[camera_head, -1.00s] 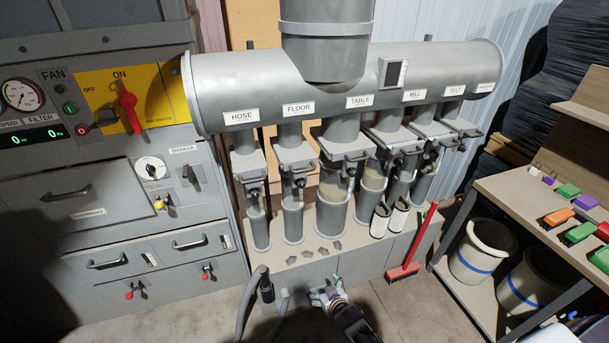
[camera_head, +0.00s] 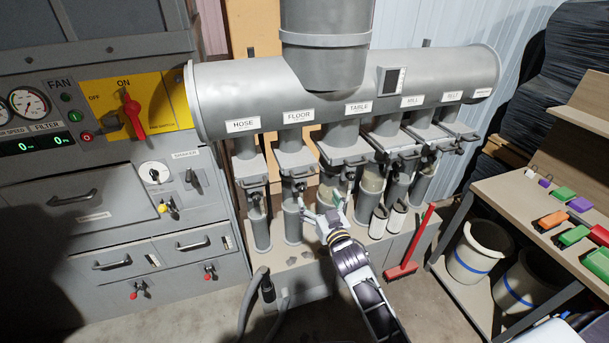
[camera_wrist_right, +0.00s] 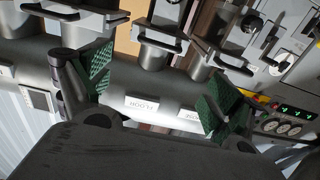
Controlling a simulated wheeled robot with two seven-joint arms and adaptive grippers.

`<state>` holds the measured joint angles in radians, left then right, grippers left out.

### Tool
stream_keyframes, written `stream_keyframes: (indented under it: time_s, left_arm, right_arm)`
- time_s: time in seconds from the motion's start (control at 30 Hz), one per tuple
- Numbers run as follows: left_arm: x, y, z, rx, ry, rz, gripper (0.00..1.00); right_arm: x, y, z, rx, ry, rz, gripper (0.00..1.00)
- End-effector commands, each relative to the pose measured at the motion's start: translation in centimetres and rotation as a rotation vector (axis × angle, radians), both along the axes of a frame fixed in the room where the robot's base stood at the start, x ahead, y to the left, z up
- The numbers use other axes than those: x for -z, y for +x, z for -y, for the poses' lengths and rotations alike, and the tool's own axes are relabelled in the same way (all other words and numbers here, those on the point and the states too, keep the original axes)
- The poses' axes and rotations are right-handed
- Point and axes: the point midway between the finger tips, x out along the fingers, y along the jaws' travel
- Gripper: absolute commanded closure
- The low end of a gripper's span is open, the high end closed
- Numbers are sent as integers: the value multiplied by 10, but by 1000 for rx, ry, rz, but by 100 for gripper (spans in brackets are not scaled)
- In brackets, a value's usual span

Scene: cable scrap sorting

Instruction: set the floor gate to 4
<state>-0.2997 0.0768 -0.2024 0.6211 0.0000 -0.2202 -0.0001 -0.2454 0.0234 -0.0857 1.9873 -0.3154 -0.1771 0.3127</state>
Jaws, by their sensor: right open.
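The floor gate (camera_head: 296,161) is a grey slide plate with a bar handle, under the FLOOR label (camera_head: 298,117) on the grey duct. A dark clamp hangs below it on its pipe. I cannot read any scale or setting on it. My right gripper (camera_head: 323,207) is in front of the pipes, below and slightly right of the floor gate, apart from its handle. In the right wrist view, which is upside down, its green-padded fingers (camera_wrist_right: 155,88) are spread wide with nothing held. The floor gate's handle (camera_wrist_right: 162,42) shows beyond them. My left gripper is not in view.
The hose gate (camera_head: 250,178) is close on the left and the table gate (camera_head: 344,152) close on the right. A red broom (camera_head: 422,235) leans right of the pipes. The fan cabinet (camera_head: 120,195) stands left, a workbench (camera_head: 495,195) right.

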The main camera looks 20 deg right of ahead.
Motion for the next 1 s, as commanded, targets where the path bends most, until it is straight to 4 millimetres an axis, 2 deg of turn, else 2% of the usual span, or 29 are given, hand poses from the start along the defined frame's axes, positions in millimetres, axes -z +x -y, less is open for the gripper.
stream_keyframes:
  time_s: [0.47,1.0]
  left_arm:
    - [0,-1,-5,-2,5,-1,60]
    - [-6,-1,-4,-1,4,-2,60]
  right_arm:
    - [1,4,0,0,0,-1,8]
    - [0,40,-1,0,0,-1,8]
